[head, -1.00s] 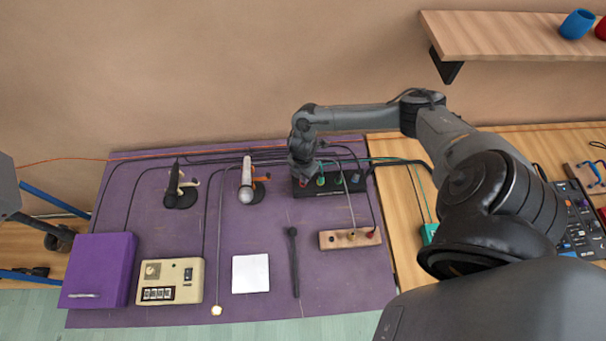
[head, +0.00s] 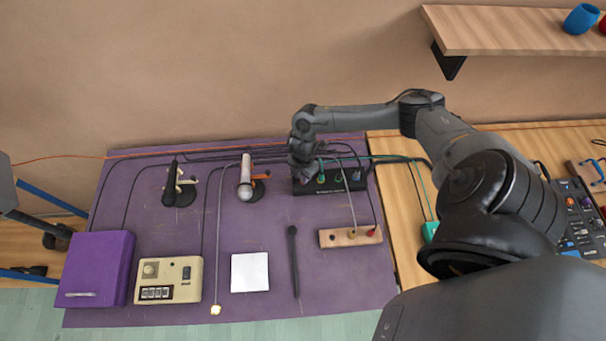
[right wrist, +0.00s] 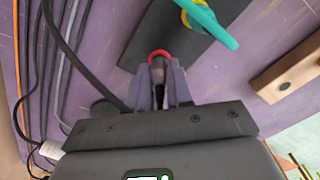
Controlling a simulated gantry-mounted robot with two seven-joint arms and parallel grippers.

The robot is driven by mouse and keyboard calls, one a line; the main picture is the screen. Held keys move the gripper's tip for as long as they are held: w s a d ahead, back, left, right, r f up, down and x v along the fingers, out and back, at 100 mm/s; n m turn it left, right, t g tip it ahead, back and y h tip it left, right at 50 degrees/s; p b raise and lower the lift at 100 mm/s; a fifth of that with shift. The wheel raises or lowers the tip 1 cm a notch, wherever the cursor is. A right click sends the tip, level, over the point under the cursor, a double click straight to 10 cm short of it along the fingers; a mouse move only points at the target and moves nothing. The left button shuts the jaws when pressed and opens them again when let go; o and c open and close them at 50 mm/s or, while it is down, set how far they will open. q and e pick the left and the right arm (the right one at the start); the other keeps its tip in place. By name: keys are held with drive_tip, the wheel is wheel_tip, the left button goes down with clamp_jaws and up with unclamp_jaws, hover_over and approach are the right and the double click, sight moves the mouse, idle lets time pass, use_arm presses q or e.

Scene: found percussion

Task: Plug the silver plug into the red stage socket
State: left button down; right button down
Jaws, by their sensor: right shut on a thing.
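The red-ringed socket (right wrist: 160,55) is at the left end of the black socket strip (head: 330,186), on the purple cloth. My right gripper (right wrist: 160,85) points down at that socket, its fingertips right at the red ring. It is shut on the silver plug (right wrist: 158,75), which shows only as a narrow grey-dark piece between the fingers. I cannot tell whether the plug is seated in the socket. In the head view my right gripper (head: 303,177) covers the strip's left end and hides the plug and red ring. My left gripper is not in view.
A teal plug (right wrist: 208,18) stands in the neighbouring socket. A wooden block (head: 335,238) with plugs and a hole lies in front of the strip. A microphone (head: 246,185) stands to the left. Several cables run behind.

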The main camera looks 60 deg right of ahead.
drive_tip(key=shift+f, duration=0.4)
drive_tip(key=c, duration=0.9)
unclamp_jaws()
drive_tip(key=shift+c, duration=0.2)
drive_tip(key=shift+r, duration=0.1)
wheel_tip(320, 180, up, 11)
drive_tip(key=shift+f, duration=0.2)
